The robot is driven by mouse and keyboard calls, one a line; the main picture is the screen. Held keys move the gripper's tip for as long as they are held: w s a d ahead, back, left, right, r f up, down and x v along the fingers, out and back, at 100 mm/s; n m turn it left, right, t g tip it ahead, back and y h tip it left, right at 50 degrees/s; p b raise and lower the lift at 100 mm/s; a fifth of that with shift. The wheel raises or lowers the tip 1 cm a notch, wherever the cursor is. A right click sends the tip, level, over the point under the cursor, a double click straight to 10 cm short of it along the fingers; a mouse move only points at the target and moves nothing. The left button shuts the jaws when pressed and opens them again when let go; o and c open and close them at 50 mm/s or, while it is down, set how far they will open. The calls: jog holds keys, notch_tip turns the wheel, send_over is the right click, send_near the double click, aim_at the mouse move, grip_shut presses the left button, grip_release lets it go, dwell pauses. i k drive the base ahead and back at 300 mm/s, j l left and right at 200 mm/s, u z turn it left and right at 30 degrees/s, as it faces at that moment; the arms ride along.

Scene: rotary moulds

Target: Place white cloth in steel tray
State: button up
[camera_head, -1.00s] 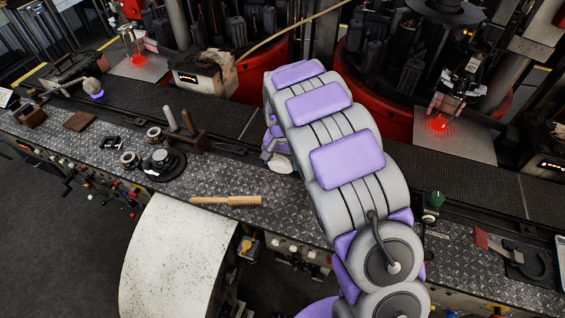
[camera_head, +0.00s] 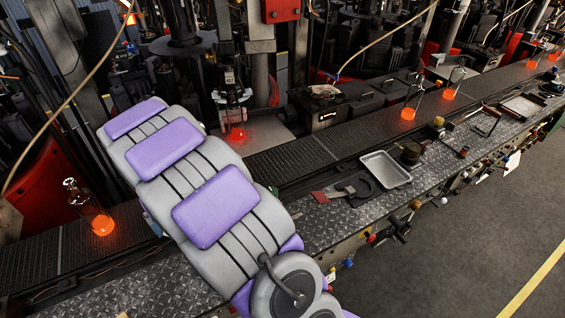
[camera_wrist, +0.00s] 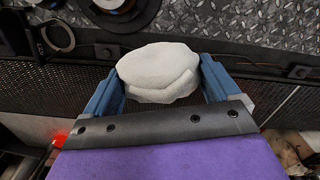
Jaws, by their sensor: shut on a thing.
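The white cloth (camera_wrist: 158,70) is a bunched, rounded bundle in the wrist view. My gripper (camera_wrist: 160,82) is shut on it, with a blue finger on each side. The steel tray (camera_head: 386,169) is a shallow, empty-looking rectangular pan on the diamond-plate bench, right of my arm in the head view. My gripper and the cloth are hidden behind my arm in the head view, so their distance from the tray cannot be told there.
A red-handled brush (camera_head: 332,194) and a dark flat plate (camera_head: 356,186) lie just left of the tray. A dark round pot (camera_head: 411,153) stands at its right. Glowing orange glassware (camera_head: 408,112) stands on the conveyor (camera_head: 290,158) behind. Open floor (camera_head: 460,235) lies in front.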

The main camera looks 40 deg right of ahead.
aim_at(385, 172)
jog(key=z, duration=1.5)
jog(key=i+l+z, duration=0.25)
jog(key=l, duration=0.15)
jog(key=i+l+z, duration=0.1)
jog(key=l+z, duration=0.15)
jog(key=l, duration=0.2)
jog(key=i+l+z, duration=0.25)
jog(key=l, duration=0.1)
